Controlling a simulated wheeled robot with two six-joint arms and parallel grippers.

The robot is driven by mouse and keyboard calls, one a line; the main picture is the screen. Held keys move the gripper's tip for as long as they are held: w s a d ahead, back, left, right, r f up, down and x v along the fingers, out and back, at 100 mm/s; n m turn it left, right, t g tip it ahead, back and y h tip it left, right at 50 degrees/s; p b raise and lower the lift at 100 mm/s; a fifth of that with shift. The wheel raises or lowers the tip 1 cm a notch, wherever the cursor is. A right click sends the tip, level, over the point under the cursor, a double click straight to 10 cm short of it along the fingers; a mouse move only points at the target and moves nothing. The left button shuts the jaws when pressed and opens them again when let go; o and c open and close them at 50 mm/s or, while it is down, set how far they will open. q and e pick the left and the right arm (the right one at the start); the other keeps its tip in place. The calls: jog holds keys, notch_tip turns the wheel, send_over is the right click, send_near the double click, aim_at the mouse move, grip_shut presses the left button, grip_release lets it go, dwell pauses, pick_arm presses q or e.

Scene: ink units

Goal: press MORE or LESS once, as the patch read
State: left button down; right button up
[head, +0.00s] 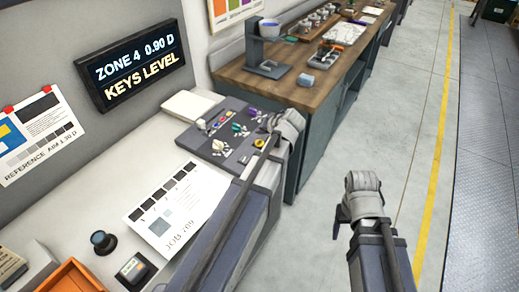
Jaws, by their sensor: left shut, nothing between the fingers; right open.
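A dark sloped console (240,150) with several small coloured and pale keys or knobs stands on the light bench. I cannot read which key is MORE or LESS. A wall display (135,65) reads "ZONE 4 0.90 D" and "KEYS LEVEL". A sheet marked "JOB" (165,210) with dark patches lies on the bench in front of the console. A reference sheet (38,135) is on the wall at left. My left gripper (263,140) is shut and empty at the console's right side; contact with a key cannot be told. My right gripper (341,217) is open and empty over the floor.
A dark round-topped device (102,242), a small dark box (135,270) and an orange tray (72,279) are at the front left. A wooden bench (262,86) with a grey stand (268,50) and jars lies behind. The grey floor (405,110) at right is clear.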

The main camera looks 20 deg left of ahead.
aim_at(257, 141)
pick_arm(q)
jog(key=shift+f+b, duration=0.85)
jog(key=shift+f, duration=0.55)
pick_arm(e)
jog(key=shift+f, duration=1.35)
pick_arm(q)
jog(key=shift+f, duration=0.1)
pick_arm(e)
jog(key=shift+f, duration=0.15)
pick_arm(q)
jog(key=shift+f+b, duration=0.3)
jog(key=shift+b, duration=0.15)
pick_arm(e)
jog(key=shift+f, duration=0.25)
pick_arm(q)
jog(key=shift+f+b, duration=0.5)
pick_arm(e)
jog(key=shift+f, duration=0.5)
pick_arm(q)
jog(key=shift+r, duration=0.1)
pick_arm(e)
jog(key=shift+r, duration=0.1)
pick_arm(q)
jog(key=shift+r+p, duration=0.85)
jog(key=shift+p, duration=0.1)
pick_arm(e)
jog(key=shift+r, duration=0.8)
jog(key=shift+r, duration=0.1)
